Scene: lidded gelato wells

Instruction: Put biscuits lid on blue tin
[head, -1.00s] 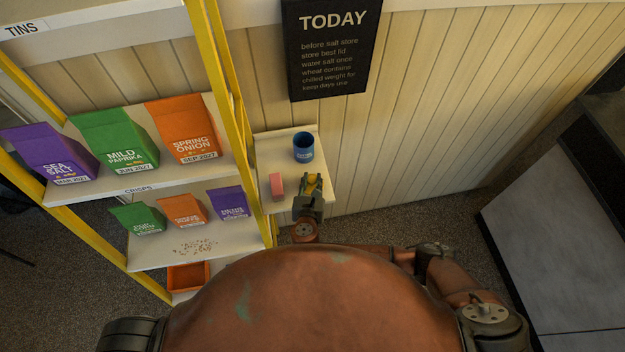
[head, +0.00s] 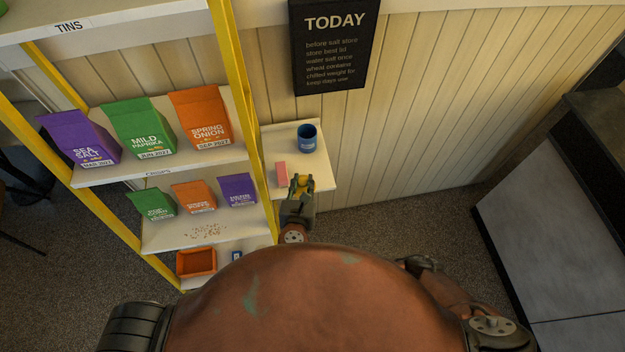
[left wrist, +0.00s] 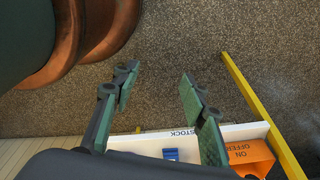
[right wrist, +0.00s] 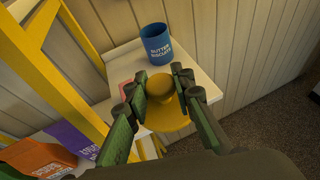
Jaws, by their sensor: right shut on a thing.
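The blue tin (head: 307,139) stands upright and open-topped at the back of a small white shelf. In the right wrist view the tin (right wrist: 156,46) reads "BUTTER BISCUITS". My right gripper (head: 301,183) is shut on a yellow lid (right wrist: 162,87) by its round knob, with the lid's disc below the fingers. The lid (head: 301,186) is at the shelf's front edge, in front of the tin and apart from it. Whether it touches the shelf I cannot tell. My left gripper (left wrist: 155,95) is open and empty above the floor, and the head view does not show it.
A pink block (head: 282,174) lies on the small shelf (head: 318,172), left of the lid. A yellow-framed rack (head: 240,100) with crisp bags stands close on the left. An orange bin (head: 197,262) sits on its low shelf. Panelled wall is behind the tin.

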